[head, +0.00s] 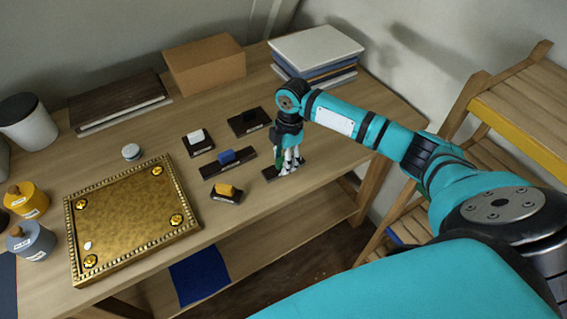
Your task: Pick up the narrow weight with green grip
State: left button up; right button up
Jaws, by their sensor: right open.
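My right gripper (287,168) points down at the right of the row of weights, its fingers open around the grip of a small dark weight. That weight's dark base (269,174) shows to the left of the fingers, on the table. A bit of green shows between the fingers, and most of the grip is hidden behind them. I cannot tell whether the fingers touch it. My left gripper is not in view.
Weights with blue (227,157), orange (226,191), white (195,136) and black (249,117) grips stand close to the left. A gilt tray (130,225) lies further left. A cardboard box (205,67) and a stack of books (316,58) stand at the back.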

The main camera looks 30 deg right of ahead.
aim_at(282, 158)
jog(key=shift+f, duration=0.15)
grip_shut()
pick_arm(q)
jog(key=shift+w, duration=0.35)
pick_arm(e)
jog(key=shift+r, duration=0.55)
notch_tip(282, 158, up, 2)
jog(key=shift+w+r+b, duration=0.1)
jog(key=shift+b, duration=0.55)
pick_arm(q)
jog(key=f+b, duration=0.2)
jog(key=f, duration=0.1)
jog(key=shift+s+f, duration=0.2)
pick_arm(e)
jog(key=s+a+r, duration=0.1)
jog(key=s+a, duration=0.3)
jog(key=s, duration=0.3)
jog(key=s+a, duration=0.3)
jog(key=s, duration=0.4)
jog(key=shift+s+a+r, duration=0.15)
jog(key=shift+a+r, duration=0.2)
jog(key=shift+r, duration=0.05)
